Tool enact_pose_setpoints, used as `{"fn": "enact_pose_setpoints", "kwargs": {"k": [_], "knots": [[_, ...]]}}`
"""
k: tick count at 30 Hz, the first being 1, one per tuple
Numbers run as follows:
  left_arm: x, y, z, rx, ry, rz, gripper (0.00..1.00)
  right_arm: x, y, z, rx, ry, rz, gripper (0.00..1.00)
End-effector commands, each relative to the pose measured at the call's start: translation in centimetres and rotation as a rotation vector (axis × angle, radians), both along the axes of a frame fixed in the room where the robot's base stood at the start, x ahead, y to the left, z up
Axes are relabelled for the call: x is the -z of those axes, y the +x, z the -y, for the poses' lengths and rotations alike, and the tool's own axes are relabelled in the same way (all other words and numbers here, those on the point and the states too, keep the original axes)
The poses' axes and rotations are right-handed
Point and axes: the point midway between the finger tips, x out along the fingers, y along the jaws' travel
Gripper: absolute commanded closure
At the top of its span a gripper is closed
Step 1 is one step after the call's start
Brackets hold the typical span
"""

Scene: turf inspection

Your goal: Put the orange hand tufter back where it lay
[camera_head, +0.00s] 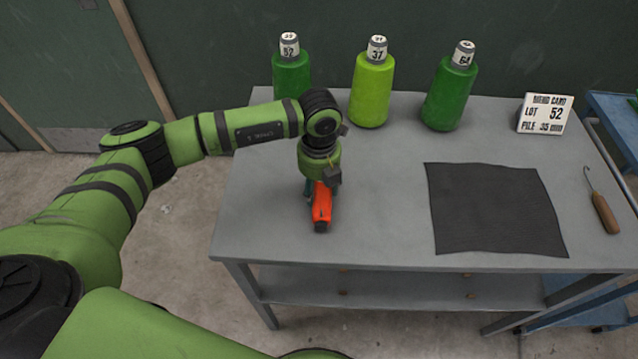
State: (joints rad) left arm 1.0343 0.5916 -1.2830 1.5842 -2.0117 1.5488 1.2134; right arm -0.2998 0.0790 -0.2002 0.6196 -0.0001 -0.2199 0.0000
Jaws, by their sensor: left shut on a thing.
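The orange hand tufter (321,207) is at the left part of the grey table (390,215), with its dark end toward the front edge. My left gripper (318,184) points down over it and is shut on it. The gripper's fingers are mostly hidden by the wrist and the tufter. I cannot tell whether the tufter touches the table top or is just above it. My right gripper is not in view.
Three green bottles stand along the back: one marked 52 (291,75), one marked 37 (371,92), one marked 64 (449,95). A card (545,114) reads LOT 52, PILE 35. A dark mat (490,210) and a wooden-handled hook (604,212) lie right.

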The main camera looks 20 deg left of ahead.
Motion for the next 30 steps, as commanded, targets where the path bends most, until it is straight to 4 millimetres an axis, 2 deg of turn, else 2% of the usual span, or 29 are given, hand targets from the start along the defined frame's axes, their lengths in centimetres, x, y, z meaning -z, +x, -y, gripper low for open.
{"fn": "enact_pose_setpoints", "kwargs": {"k": [3,4,5,18,20,23,30], "knots": [[0.3,0.1,0.1,0.000,-0.001,0.002,1.00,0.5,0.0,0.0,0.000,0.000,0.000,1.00],[0.3,0.0,0.0,0.000,0.000,0.000,0.33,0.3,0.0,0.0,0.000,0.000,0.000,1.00],[0.2,0.0,0.0,0.000,0.000,0.000,0.21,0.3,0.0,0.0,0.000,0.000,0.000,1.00],[-0.4,0.0,0.0,0.000,-0.001,0.000,0.21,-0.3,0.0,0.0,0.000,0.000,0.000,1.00],[-0.7,0.1,0.1,0.001,-0.002,0.004,0.21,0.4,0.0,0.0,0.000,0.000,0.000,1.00],[-2.3,0.2,0.1,0.001,-0.002,0.007,0.21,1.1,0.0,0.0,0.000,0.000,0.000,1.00],[-7.6,0.1,0.1,0.001,-0.001,0.007,0.21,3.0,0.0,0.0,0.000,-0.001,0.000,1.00]]}}
